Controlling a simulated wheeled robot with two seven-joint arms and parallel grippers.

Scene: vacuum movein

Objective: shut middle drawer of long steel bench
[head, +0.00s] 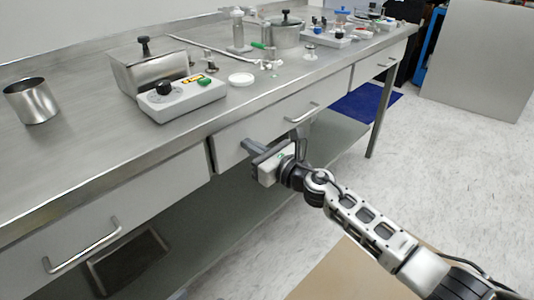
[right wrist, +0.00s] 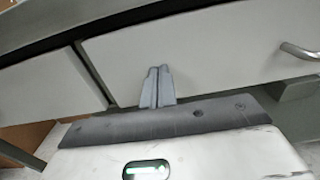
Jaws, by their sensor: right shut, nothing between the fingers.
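The long steel bench (head: 290,82) runs from the lower left to the upper right in the head view. Its middle drawer (head: 232,150) has a pale grey front and a bar handle (head: 303,113). The front looks nearly flush with its neighbours; a dark gap shows at its left end. My right gripper (head: 246,146) is shut and empty, its fingertips at the drawer front left of the handle. In the right wrist view the closed fingers (right wrist: 155,72) overlap the drawer front (right wrist: 215,58); I cannot tell if they touch. My left gripper is out of view.
The left drawer (head: 100,205) and the right drawer (head: 376,64) flank it. A control box (head: 180,100), a steel cup (head: 32,102) and several lab items stand on the bench top. A lower shelf (head: 215,225) runs beneath. The floor (head: 440,150) at right is clear.

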